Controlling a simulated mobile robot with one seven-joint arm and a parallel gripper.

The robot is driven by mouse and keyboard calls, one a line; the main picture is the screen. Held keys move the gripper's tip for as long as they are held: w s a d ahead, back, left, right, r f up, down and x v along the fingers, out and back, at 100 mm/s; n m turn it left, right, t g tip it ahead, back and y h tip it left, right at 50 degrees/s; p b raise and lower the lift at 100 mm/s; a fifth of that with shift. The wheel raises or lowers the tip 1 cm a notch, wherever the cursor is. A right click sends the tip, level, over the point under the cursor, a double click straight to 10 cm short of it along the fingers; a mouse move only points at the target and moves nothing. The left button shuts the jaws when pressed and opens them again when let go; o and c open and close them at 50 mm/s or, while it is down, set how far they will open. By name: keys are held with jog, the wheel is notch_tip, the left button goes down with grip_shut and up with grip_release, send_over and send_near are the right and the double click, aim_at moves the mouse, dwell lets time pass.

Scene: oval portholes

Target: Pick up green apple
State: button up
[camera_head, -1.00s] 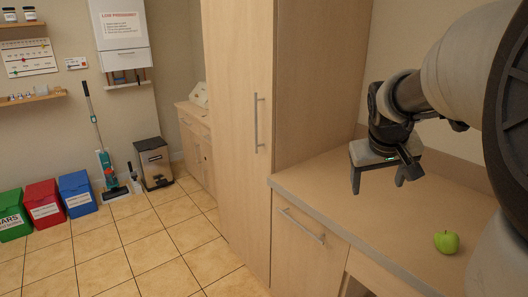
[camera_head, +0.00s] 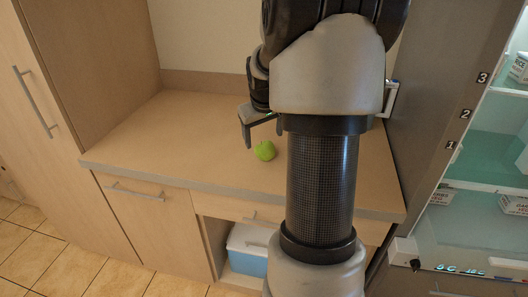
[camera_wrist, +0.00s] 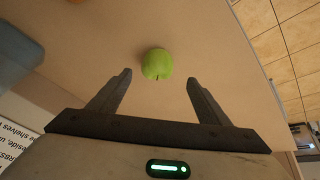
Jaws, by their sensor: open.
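The green apple (camera_head: 265,151) rests on the wooden counter (camera_head: 150,140), toward its middle. In the wrist view the apple (camera_wrist: 157,64) lies beyond the fingertips, between their lines and slightly left of centre. My gripper (camera_wrist: 160,82) is open and empty, with nothing between its two fingers. In the head view my gripper (camera_head: 258,136) is above the counter, close to the apple. My arm hides part of the gripper and the counter to the right.
A tall wooden cabinet (camera_head: 85,70) bounds the counter on the left. A glass-shelved cabinet (camera_head: 480,150) with small boxes stands at the right. A blue-and-white bin (camera_head: 247,252) sits in the opening below the counter. The counter left of the apple is clear.

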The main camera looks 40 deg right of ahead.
aim_at(264, 144)
jog(key=x, duration=0.5)
jog(key=b+x, duration=0.1)
jog(key=x, duration=0.2)
jog(key=shift+w+d, duration=0.25)
jog(key=shift+d, duration=0.05)
jog(key=shift+r, duration=0.1)
jog(key=c, duration=1.2)
